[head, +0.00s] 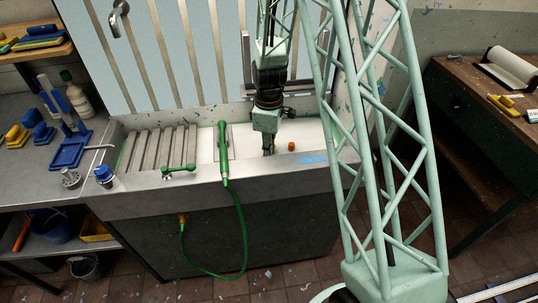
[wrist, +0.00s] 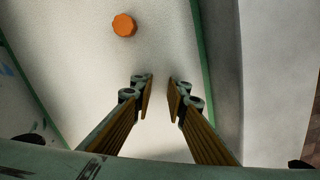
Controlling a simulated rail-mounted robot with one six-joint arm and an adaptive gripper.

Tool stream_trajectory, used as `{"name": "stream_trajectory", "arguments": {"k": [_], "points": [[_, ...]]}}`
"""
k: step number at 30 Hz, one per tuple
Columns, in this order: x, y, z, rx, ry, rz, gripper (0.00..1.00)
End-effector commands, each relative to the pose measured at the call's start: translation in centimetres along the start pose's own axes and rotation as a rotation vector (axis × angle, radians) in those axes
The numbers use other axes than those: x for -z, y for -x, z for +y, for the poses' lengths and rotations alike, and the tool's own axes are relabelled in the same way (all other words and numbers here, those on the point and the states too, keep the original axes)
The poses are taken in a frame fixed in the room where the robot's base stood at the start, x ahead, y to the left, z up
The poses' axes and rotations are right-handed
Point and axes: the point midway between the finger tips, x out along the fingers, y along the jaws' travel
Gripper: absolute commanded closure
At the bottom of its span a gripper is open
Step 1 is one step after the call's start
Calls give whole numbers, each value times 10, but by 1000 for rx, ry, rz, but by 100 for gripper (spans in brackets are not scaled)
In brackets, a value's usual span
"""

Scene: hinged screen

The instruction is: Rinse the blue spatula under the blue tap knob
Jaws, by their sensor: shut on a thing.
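My gripper (head: 268,152) is low over the white sink basin. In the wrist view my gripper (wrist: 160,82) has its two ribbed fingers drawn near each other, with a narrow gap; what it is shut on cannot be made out. An orange knob (head: 291,146) lies on the basin floor to its right; it also shows beyond the fingertips in the wrist view (wrist: 123,25). A blue knob (head: 104,175) stands on the counter left of the sink. A blue tool (head: 76,124) stands at a blue rack (head: 70,150); I cannot tell if it is the spatula.
A green sprayer (head: 223,140) with a green hose (head: 244,230) stands at the sink front, beside a green knob (head: 180,170). A slatted drainer (head: 160,148) fills the sink's left side. A bottle (head: 78,98) stands behind the rack. A wooden bench (head: 480,90) is at right.

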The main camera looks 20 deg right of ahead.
Motion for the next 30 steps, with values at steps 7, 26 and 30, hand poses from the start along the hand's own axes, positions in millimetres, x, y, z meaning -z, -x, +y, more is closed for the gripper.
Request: {"name": "stream_trajectory", "arguments": {"k": [7,26,30], "points": [[0,-3,0,0,0,0,78],[0,4,0,-1,0,1,73],[0,15,0,-1,0,0,73]]}}
